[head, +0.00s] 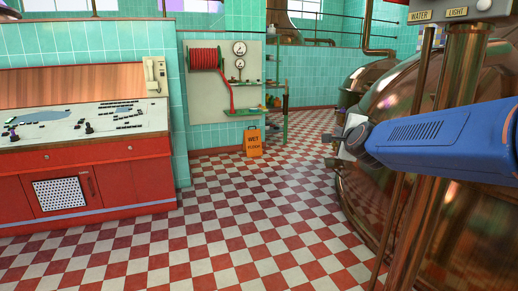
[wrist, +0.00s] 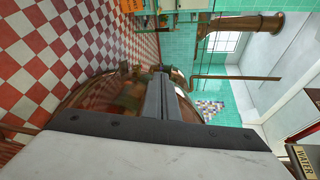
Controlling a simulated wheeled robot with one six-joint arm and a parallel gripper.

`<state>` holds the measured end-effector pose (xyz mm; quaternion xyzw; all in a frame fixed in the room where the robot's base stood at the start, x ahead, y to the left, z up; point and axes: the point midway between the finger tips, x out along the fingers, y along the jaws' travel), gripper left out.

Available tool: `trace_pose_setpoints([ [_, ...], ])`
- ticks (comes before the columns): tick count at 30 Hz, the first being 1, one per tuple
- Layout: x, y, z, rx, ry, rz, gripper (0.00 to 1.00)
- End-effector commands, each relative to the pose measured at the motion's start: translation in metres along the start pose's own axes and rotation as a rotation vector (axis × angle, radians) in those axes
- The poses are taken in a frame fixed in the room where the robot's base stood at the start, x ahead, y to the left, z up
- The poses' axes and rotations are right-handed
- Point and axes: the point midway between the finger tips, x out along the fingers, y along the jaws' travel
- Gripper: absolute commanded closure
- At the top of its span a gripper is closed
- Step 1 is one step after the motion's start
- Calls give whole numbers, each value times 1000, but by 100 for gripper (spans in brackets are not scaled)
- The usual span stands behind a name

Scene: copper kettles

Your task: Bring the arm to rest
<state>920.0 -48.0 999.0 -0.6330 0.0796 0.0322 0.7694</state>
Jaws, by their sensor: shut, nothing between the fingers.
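My gripper (head: 346,137) shows at the right of the head view, at the end of my blue arm. It is raised in front of a large copper kettle (head: 408,92). In the wrist view my gripper (wrist: 160,80) has its two dark fingers together, with nothing between them. The copper kettle lies behind the fingers in that view too, and its surface is partly hidden by them. I cannot tell how much space lies between the gripper and the kettle.
A copper pipe (head: 466,75) stands close beside my arm. A red control desk (head: 95,165) is at the left. The checkered floor (head: 215,235) in the middle is clear.

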Motion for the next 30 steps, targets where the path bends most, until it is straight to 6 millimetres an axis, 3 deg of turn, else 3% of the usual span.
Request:
trace_pose_setpoints([
  [1, -20, 10, 2, -87, -29, 41, 100],
  [5, -66, 45, 6, -335, -111, 158, 100],
  [11, -144, 109, -3, -715, -249, 334, 100],
  [17, -229, 178, -28, -1080, -407, 509, 100],
  [24, -328, 252, -72, -1451, -616, 714, 100],
  [30, -375, 284, -96, -1604, -732, 817, 100],
])
